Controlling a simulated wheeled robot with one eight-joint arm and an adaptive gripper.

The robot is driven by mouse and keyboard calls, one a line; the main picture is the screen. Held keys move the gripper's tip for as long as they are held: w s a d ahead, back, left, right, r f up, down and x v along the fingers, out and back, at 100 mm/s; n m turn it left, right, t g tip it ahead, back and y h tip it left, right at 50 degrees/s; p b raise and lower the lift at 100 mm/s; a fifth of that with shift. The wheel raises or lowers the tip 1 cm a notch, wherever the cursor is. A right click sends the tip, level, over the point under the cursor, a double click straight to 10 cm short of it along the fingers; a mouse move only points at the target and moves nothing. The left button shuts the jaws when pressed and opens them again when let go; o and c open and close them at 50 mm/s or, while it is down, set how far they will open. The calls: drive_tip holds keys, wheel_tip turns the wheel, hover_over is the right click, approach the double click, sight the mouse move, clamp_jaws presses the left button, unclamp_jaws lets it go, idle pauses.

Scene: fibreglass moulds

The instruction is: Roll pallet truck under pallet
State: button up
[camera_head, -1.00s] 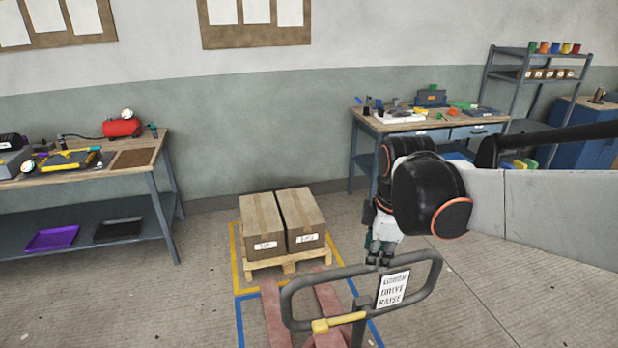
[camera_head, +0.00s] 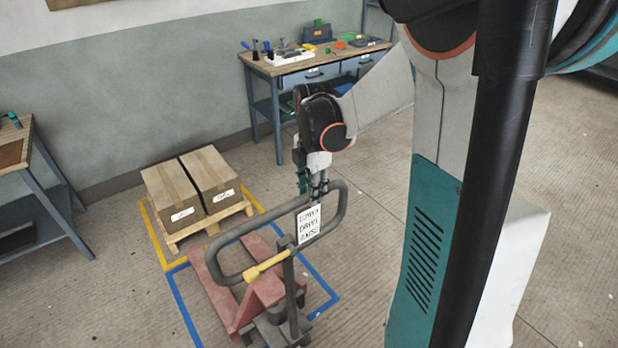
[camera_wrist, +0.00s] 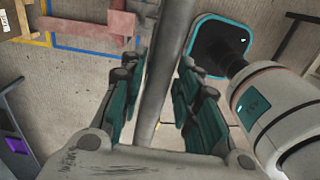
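The pallet truck (camera_head: 267,288) has red forks, a black looped handle (camera_head: 221,243) with a yellow lever, and a white printed label. Its forks point at the near side of the wooden pallet (camera_head: 211,228), with the tips close to that side. I cannot tell whether the tips touch it. Two taped cardboard boxes (camera_head: 193,196) stand on the pallet. My gripper (camera_head: 319,186) is at the top right of the handle.
Yellow floor tape (camera_head: 151,234) edges the pallet's bay, and blue tape (camera_head: 185,309) edges the truck's bay. A workbench with tools (camera_head: 258,66) stands by the back wall. Another bench (camera_head: 60,185) is at the left. Open floor (camera_head: 372,235) lies right of the truck.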

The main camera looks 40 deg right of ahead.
wheel_tip(320, 180, down, 9)
drive_tip(key=shift+f+b, duration=0.15)
drive_tip(key=shift+b, duration=0.65)
clamp_jaws()
